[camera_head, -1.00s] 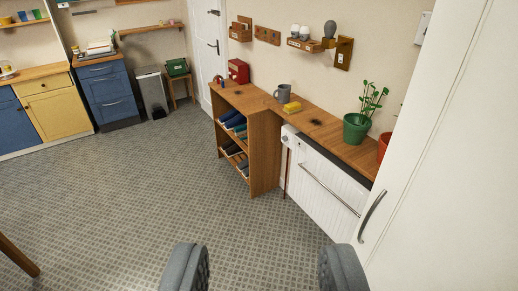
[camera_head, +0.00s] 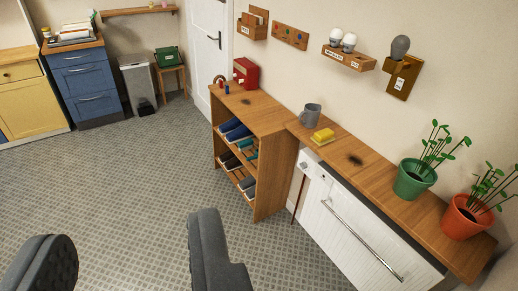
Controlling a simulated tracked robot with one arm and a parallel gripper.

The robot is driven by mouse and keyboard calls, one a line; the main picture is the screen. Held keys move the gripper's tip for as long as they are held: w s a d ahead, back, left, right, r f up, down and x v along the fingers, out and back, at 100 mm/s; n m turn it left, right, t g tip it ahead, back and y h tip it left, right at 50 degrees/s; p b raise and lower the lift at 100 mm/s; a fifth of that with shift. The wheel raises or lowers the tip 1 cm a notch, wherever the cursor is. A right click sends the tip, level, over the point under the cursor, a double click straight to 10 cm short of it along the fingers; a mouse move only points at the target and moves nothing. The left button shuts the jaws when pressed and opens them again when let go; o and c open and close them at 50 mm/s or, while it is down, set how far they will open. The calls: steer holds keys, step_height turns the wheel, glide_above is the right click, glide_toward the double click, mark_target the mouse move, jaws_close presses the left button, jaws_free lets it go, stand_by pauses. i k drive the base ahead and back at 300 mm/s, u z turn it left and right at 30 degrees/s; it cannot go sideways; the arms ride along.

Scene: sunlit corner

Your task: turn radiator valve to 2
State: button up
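The white radiator (camera_head: 345,238) stands below a wooden shelf at the right, with a metal rail across its front. A small pale round knob (camera_head: 304,165) shows at its upper left end, and looks like the valve. A thin reddish-brown pipe (camera_head: 299,198) runs down below it. The knob's numbers and setting are too small to read. My gripper (camera_head: 140,258) is open and empty at the bottom left, its two dark grey fingers wide apart. It appears over the floor, to the left of the radiator and apart from the knob.
The shelf (camera_head: 380,182) above the radiator bears a grey mug (camera_head: 311,115), a yellow sponge (camera_head: 323,135), a green pot (camera_head: 413,180) and a red pot (camera_head: 466,217). A wooden shoe rack (camera_head: 273,180) stands close left of the knob. The grey carpet (camera_head: 130,190) is clear.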

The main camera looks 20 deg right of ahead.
mark_target(303, 165)
steer(key=z, duration=0.15)
steer(key=i, duration=1.35)
steer(key=z, duration=0.35)
steer(key=i, duration=0.7)
steer(key=z, duration=0.2)
